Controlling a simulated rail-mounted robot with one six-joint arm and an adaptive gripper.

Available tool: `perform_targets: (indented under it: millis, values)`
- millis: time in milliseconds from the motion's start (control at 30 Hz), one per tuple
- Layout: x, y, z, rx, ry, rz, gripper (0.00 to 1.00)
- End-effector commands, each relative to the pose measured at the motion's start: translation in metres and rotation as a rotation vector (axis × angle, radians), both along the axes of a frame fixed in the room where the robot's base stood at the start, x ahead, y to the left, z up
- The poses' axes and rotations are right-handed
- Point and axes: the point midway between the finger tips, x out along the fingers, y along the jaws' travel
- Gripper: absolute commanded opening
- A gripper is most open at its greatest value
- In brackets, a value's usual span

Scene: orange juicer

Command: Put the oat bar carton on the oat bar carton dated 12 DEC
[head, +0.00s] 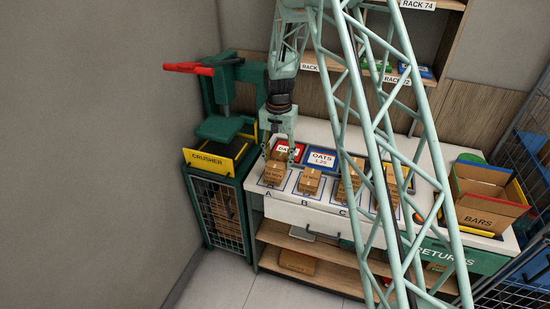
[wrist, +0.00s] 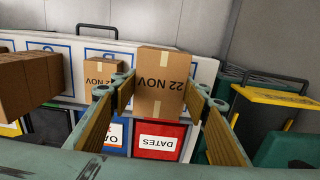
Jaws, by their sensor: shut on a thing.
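My gripper (wrist: 160,100) is shut on a brown oat bar carton (wrist: 160,70), with a finger on each side of it. The carton's printed face reads 22 NOV, upside down in the wrist view. In the head view my gripper (head: 279,143) is at pad A, above the carton there (head: 274,174). I cannot tell whether the held carton touches the counter. A single carton (head: 309,182) stands on pad B; it also shows in the wrist view (wrist: 101,72). Taller brown stacks stand at C (head: 347,183) and on the pad right of it (head: 391,187). Their dates are unreadable.
A red DATES sign (head: 288,151) and a blue-edged OATS sign (head: 321,159) are behind the pads. The green crusher with its yellow tray (head: 207,163) is left. An open BARS box (head: 484,218) is at the right end. My arm's lattice partly hides the right pads.

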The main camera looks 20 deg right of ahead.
Motion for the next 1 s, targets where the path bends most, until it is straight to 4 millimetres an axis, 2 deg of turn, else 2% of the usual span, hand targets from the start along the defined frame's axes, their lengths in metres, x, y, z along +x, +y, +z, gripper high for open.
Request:
perform_targets:
  millis: [200, 400, 1000]
  values:
    - [0.032, -0.003, -0.002, -0.001, -0.001, 0.0, 0.29]
    - [0.051, -0.005, -0.004, -0.001, -0.001, 0.0, 0.29]
    - [0.057, -0.006, -0.009, 0.001, 0.001, 0.0, 0.29]
